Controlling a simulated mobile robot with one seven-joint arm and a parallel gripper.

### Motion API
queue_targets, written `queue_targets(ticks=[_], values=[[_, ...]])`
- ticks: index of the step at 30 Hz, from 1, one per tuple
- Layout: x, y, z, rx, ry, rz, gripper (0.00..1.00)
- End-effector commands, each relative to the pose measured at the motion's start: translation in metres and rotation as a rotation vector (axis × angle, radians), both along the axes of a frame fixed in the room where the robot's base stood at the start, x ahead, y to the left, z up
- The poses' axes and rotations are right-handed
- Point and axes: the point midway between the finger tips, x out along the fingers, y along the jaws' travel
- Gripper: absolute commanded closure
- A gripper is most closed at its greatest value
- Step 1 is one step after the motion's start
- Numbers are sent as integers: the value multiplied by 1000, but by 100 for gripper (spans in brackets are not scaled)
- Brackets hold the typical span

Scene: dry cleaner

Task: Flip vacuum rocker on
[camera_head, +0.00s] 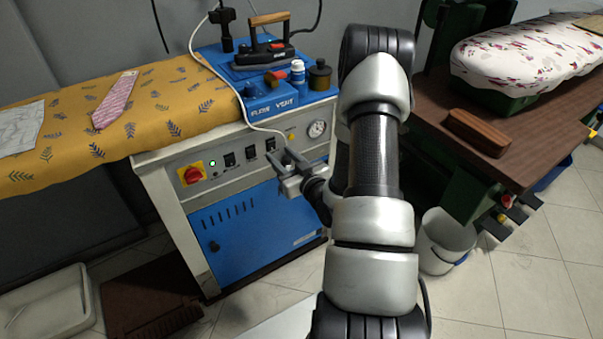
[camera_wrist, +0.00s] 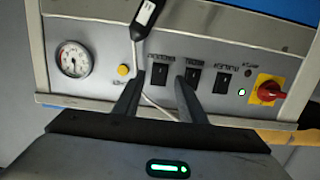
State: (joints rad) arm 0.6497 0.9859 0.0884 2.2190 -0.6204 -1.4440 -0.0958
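A row of three black rocker switches sits on the pale control panel (camera_head: 205,162) of the ironing unit. In the wrist view the panel is upside down, with a left rocker (camera_wrist: 159,75), a middle rocker (camera_wrist: 193,79) and a right rocker (camera_wrist: 222,81). The small labels are too blurred to tell which is the vacuum rocker, and rocker positions are unclear. My gripper (camera_head: 287,172) is in front of the panel, right of the rockers in the head view. In the wrist view its fingers (camera_wrist: 160,79) are apart and empty, framing the left rocker; contact cannot be told.
A white cord (camera_wrist: 155,108) hangs across the panel near the fingers. A red rotary knob (camera_head: 191,175), a lit green lamp (camera_head: 212,163) and a pressure gauge (camera_head: 317,129) share the panel. An iron (camera_head: 262,55) stands above. A wooden table (camera_head: 470,150) is at right.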

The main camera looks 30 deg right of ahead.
Motion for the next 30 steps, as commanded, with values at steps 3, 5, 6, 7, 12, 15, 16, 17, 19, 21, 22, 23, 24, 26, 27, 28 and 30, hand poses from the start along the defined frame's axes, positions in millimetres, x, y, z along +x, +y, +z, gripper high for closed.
queue_targets(ticks=[3,5,6,7,12,15,16,17,19,21,22,23,24,26,27,28,30], values=[[-30,-2,5,1,4,-3,62],[-45,-3,7,1,4,-4,62],[-55,-3,9,0,3,-4,62],[-63,-3,9,2,4,-4,62],[-101,-5,14,1,3,-4,62],[-119,-5,16,2,2,-3,62],[-123,-5,17,1,2,-3,62],[-127,-6,17,0,2,-3,62],[-134,-5,18,0,1,-1,62],[-138,-5,19,0,0,-1,62],[-140,-5,19,-1,0,-1,62],[-141,-5,19,-1,-1,-1,62],[-141,-5,19,-1,-1,-1,62],[-142,-5,19,-1,-1,0,62],[-142,-5,19,-1,-1,0,62],[-142,-5,19,-1,-1,0,62],[-142,-5,19,-1,-1,0,62]])
